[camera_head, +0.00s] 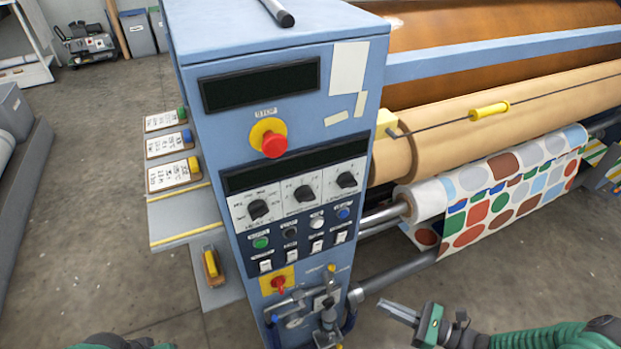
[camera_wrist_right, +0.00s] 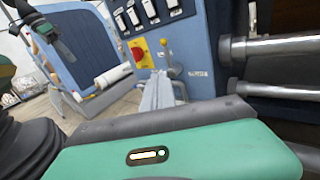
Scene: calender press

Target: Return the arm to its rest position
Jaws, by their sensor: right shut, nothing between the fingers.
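My right gripper (camera_head: 384,308) is low in the head view, to the right of the blue control cabinet (camera_head: 215,165). Its grey fingers point left and are shut with nothing between them. In the right wrist view the closed fingers (camera_wrist_right: 158,92) stand in front of the cabinet's lower panel, beyond my green wrist housing. They look apart from the panel, though the gap is hard to judge. Only a small part of my left arm (camera_head: 120,341) shows at the bottom edge of the head view; its fingers are out of frame.
The cabinet carries a red emergency button (camera_head: 273,144), black knobs, a red switch (camera_head: 279,284) and a valve assembly (camera_head: 318,306) low down. Right of it are a tan roller (camera_head: 450,125) and dotted fabric (camera_head: 500,205). A side shelf (camera_head: 185,222) juts left; floor beyond is open.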

